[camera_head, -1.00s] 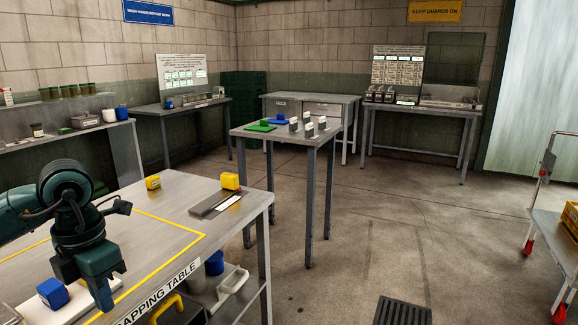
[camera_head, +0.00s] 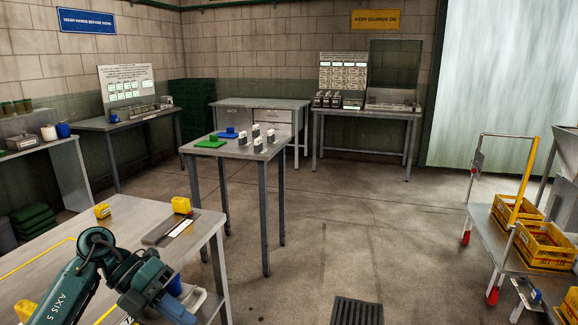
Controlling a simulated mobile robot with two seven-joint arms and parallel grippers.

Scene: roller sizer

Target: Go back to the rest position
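My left arm comes in at the bottom left, over the near metal table (camera_head: 125,212). Its last part, where my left gripper (camera_head: 168,305) is, points down and to the right past the table's front side. I cannot make out its fingertips or anything held in it. My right arm and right gripper are out of view.
Yellow blocks (camera_head: 102,210) (camera_head: 181,205) stand on the near table. A narrow table (camera_head: 228,150) with green and blue items stands beyond it. A cart (camera_head: 490,238) with yellow crates (camera_head: 545,247) stands right. The middle floor (camera_head: 345,230) is clear, with a grate (camera_head: 357,311).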

